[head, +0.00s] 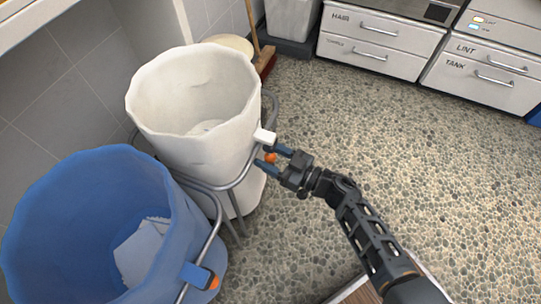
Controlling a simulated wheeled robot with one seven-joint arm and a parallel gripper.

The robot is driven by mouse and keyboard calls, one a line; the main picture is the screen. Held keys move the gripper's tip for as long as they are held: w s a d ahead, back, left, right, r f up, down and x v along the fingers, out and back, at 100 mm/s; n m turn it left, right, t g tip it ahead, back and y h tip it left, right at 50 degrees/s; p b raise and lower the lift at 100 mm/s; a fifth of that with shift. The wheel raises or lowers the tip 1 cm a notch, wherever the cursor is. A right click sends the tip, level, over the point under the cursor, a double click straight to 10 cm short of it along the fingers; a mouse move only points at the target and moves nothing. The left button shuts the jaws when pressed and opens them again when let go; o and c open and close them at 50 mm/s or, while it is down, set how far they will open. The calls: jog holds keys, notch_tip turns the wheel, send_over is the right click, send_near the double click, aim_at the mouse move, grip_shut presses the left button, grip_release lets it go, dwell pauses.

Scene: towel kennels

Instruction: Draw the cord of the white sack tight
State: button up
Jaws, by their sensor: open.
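The white sack (205,85) stands upright in a grey tube frame at the upper left, its mouth wide open. Something pale lies at its bottom. A white tab (264,136) sits on the sack's right side near the frame rail, with a small orange piece (270,158) just below it. My gripper (273,160) is open beside that side of the sack, its blue fingers on either side of the orange piece. I cannot tell whether they touch it. The cord itself is not clearly visible.
A blue sack (100,215) with an orange-ended blue tab (200,275) and pale cloth inside stands at lower left. Behind are a broom (265,58), a grey bin (292,20) and labelled drawers (375,45). The pebbled floor (430,175) to the right is clear.

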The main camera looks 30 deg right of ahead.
jog(key=shift+c, duration=0.4)
grip_shut()
jog(key=shift+f, duration=0.1)
notch_tip(320, 180, down, 9)
jog(key=b, duration=0.6)
jog(key=shift+f, duration=0.2)
jog(key=shift+o, duration=0.4)
grip_release()
